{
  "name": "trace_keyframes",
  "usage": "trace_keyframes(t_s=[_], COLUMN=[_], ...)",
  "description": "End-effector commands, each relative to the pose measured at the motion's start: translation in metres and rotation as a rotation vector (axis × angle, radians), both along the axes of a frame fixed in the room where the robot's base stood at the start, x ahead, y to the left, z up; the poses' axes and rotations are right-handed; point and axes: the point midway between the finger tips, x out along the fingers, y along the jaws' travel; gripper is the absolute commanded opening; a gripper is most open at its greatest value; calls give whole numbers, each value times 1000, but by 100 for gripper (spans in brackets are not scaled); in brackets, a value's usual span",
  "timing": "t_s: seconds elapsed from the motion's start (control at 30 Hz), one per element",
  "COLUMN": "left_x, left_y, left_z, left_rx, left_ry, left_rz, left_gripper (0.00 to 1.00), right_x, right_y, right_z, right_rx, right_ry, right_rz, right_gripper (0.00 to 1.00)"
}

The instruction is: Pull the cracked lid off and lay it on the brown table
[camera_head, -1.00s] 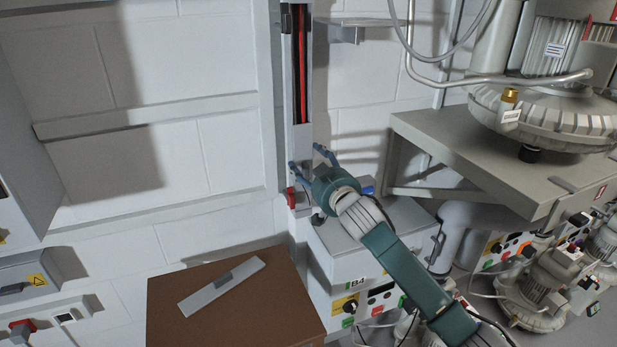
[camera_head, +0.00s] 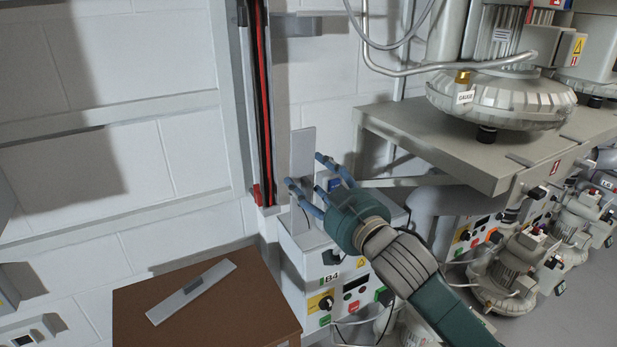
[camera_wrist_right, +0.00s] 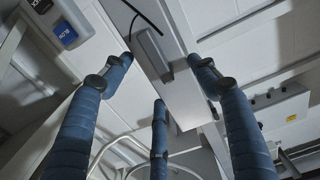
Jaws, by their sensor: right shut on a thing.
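A narrow light-grey lid (camera_head: 302,148) stands upright in my right gripper (camera_head: 306,174), clear of the wall channel (camera_head: 250,110). In the right wrist view the lid (camera_wrist_right: 188,104) lies between the blue fingers, with a grey handle block (camera_wrist_right: 152,55) on its face. A dark curved line crosses near its upper end; I cannot tell if it is a crack or a cable. The channel is open, with red and black cables showing. The brown table (camera_head: 235,310) is at lower left and bears another light-grey strip with a handle (camera_head: 165,308). My left gripper is out of view.
A grey control box marked B4 (camera_head: 325,275) stands right of the brown table, just below my right gripper. A grey bench (camera_head: 430,140) with a large blower (camera_head: 500,98) is at right. The brown table is bare around the strip.

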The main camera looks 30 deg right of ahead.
Motion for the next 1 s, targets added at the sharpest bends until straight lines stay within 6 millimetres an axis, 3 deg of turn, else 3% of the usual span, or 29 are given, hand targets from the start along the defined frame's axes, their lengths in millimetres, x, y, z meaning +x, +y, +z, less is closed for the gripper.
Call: trace_keyframes(t_s=[0.33,1.0], left_x=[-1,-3], left_y=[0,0], left_z=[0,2], left_rx=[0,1], left_ry=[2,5], left_rz=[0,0], left_gripper=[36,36], right_x=[-2,-35], right_y=[0,-1], right_z=[0,-2], right_rx=[0,1], right_ry=[-1,0], right_rz=[1,1], right_gripper=[4,4])
